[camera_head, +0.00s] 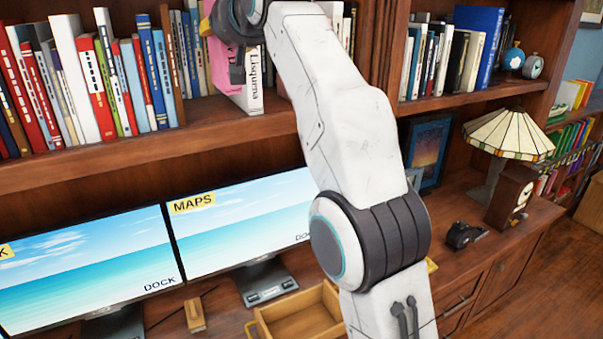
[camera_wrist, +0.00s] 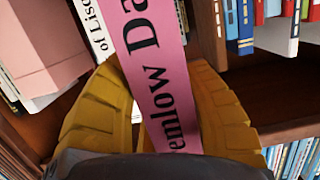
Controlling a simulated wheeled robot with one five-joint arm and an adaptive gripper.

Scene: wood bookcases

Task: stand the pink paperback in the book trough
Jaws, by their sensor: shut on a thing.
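The pink paperback (camera_wrist: 165,70) stands between the two yellow fingers of my gripper (camera_wrist: 158,105) in the wrist view, its spine with black lettering facing the camera. My gripper is shut on it. In the head view the pink paperback (camera_head: 219,58) shows at the upper shelf, beside a white book, partly hidden by my gripper (camera_head: 236,48). I cannot tell whether it still touches the shelf. An open wooden trough (camera_head: 262,327) with light edges sits on the desk below, partly hidden by my arm.
A white book (camera_head: 252,97) with black lettering stands right by the pink one. Rows of books (camera_head: 100,85) fill the shelf to the left. Two monitors (camera_head: 240,218), a stained-glass lamp (camera_head: 510,133), a clock (camera_head: 510,197) and a framed picture (camera_head: 428,152) stand below.

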